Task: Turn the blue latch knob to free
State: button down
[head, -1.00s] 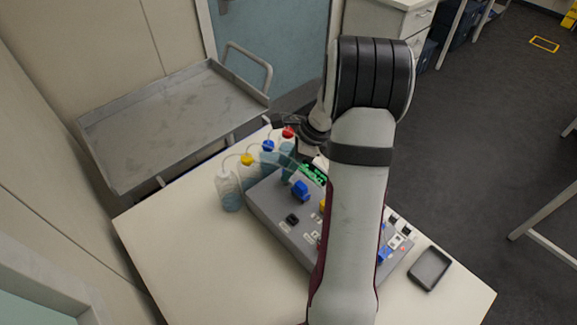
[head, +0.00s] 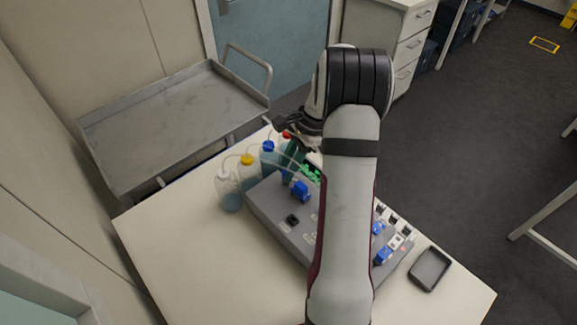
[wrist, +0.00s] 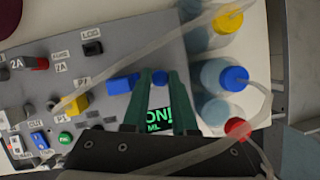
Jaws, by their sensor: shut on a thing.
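The blue latch knob (head: 300,191) stands on the grey control panel (head: 268,208), near its far-left part. In the wrist view the knob (wrist: 122,84) shows as a blue bar left of the fingers, with more blue between the fingertips. My gripper (wrist: 161,77) has dark green fingers and is shut on the blue knob; the fingers hide part of it. In the head view my gripper (head: 294,178) comes down at the knob from the far side. The knob's exact angle is hard to tell.
Bottles with yellow (head: 247,160), blue (head: 268,146) and red (wrist: 237,128) caps stand close beside the panel, with tubes crossing near my gripper. A lit green display (wrist: 158,110) lies between the fingers. A black tray (head: 430,269) sits right of the panel. The table's left front is clear.

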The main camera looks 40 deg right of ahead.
jog(key=n+g, duration=0.1)
jog(key=n, duration=0.2)
jog(key=n+g, duration=0.1)
jog(key=n, duration=0.2)
jog(key=shift+w, duration=0.2)
jog(key=n+g, duration=0.1)
jog(key=n, duration=0.2)
jog(key=n+g+h, duration=0.1)
jog(key=n, duration=0.2)
jog(key=shift+w, duration=0.1)
dwell(0.4)
jog(key=c, duration=0.7)
grip_release()
jog(key=shift+a, duration=0.1)
jog(key=v, duration=1.2)
jog(key=shift+w, duration=0.25)
